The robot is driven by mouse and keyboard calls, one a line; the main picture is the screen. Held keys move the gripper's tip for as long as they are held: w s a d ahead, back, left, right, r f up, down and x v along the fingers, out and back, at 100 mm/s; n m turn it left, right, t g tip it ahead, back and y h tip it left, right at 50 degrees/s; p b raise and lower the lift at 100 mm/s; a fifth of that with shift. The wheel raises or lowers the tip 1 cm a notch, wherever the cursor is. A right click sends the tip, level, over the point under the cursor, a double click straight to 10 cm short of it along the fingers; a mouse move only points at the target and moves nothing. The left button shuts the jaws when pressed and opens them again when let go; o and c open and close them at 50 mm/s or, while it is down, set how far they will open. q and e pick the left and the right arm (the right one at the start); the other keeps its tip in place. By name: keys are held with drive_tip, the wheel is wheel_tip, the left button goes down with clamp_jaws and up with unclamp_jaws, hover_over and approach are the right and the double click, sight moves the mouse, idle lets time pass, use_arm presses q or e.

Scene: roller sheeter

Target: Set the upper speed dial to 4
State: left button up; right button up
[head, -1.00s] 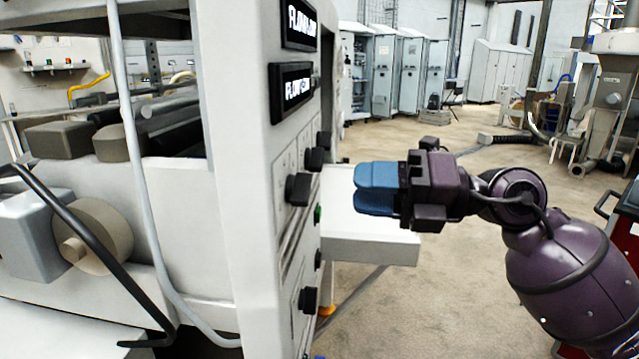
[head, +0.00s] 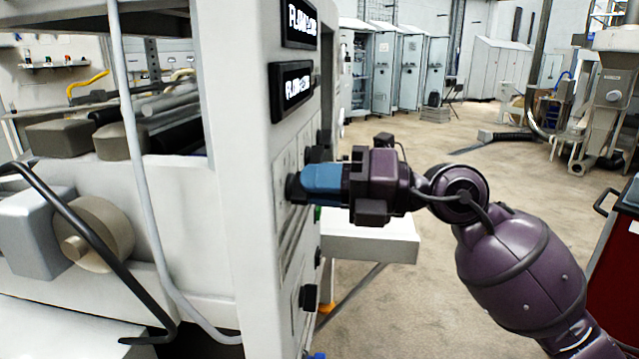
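The control panel (head: 283,145) is on the narrow grey-white side of the machine, seen at a steep angle. A black dial (head: 294,188) sits at mid height; another black dial (head: 318,152) is a little higher and farther back. I cannot tell which is the upper speed dial, and no scale or number is readable. My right gripper (head: 305,186), with blue fingers, is at the mid-height dial, its tips touching or nearly touching it. The fingers overlap in this view and hide part of the dial, so the grip cannot be judged. My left gripper is not in view.
Two black displays (head: 292,90) with blurred white text are above the dials. Lower on the panel is another black knob (head: 309,298). A pale shelf (head: 375,240) juts out behind my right gripper. A red cabinet (head: 618,265) stands at the right; open floor lies between.

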clamp_jaws()
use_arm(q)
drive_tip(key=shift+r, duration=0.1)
use_arm(e)
drive_tip(key=shift+n, duration=0.3)
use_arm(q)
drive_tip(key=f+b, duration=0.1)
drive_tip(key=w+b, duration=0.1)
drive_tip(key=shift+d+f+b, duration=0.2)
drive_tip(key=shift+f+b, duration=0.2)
use_arm(e)
drive_tip(key=n, duration=1.5)
drive_tip(key=shift+s+a, duration=0.1)
drive_tip(key=shift+s, duration=0.3)
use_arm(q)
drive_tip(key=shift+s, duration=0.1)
use_arm(e)
drive_tip(key=shift+r, duration=0.1)
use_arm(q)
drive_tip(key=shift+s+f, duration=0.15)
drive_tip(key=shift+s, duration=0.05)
